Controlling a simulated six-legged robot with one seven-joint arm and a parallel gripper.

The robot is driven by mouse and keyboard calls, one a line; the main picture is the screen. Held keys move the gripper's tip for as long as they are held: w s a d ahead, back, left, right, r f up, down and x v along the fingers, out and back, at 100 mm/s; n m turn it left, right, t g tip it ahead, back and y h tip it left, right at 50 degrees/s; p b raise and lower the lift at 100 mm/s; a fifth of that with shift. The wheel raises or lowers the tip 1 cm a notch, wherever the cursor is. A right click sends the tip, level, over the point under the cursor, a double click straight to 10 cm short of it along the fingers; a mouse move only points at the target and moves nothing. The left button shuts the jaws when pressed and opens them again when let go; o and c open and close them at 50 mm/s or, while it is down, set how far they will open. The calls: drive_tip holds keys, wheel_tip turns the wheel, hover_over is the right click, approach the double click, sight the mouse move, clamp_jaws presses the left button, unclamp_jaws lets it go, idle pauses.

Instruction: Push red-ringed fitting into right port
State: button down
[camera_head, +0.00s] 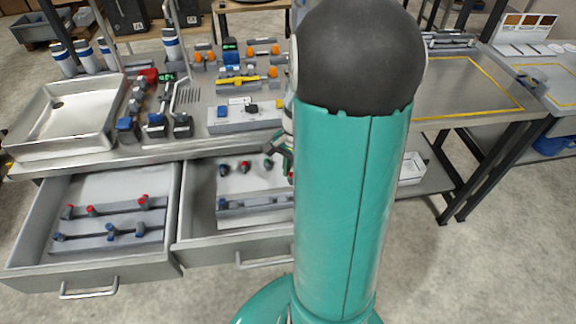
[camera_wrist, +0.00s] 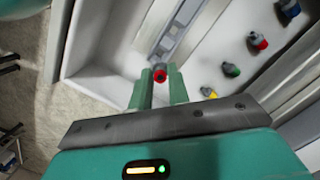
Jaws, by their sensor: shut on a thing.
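My gripper (camera_wrist: 158,88) is shut on a red-ringed fitting (camera_wrist: 160,75), whose red end shows between the two green fingers in the wrist view. The fitting is over or in the open right drawer (camera_head: 188,225), near a grey slotted rail (camera_wrist: 181,28). I cannot tell whether it touches the rail. In the head view my gripper (camera_head: 282,148) is mostly hidden behind my own teal arm. I cannot tell which opening is the right port.
Loose fittings with blue (camera_wrist: 288,8), red (camera_wrist: 257,41), green (camera_wrist: 230,69) and yellow (camera_wrist: 208,92) rings stand in the drawer. An open left drawer (camera_head: 175,190) holds red and blue fittings. A sink (camera_head: 75,108) and crowded bench equipment are behind.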

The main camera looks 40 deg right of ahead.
sight(292, 184)
drive_tip(key=f, duration=0.4)
drive_tip(key=shift+s+f, duration=0.1)
drive_tip(key=shift+s, duration=0.2)
drive_tip(key=shift+f, duration=0.6)
drive_tip(key=shift+w+a, duration=0.1)
drive_tip(key=shift+a, duration=0.05)
drive_tip(key=shift+f, duration=0.25)
drive_tip(key=shift+f, duration=1.05)
drive_tip(key=c, duration=1.3)
unclamp_jaws()
drive_tip(key=shift+o, duration=0.2)
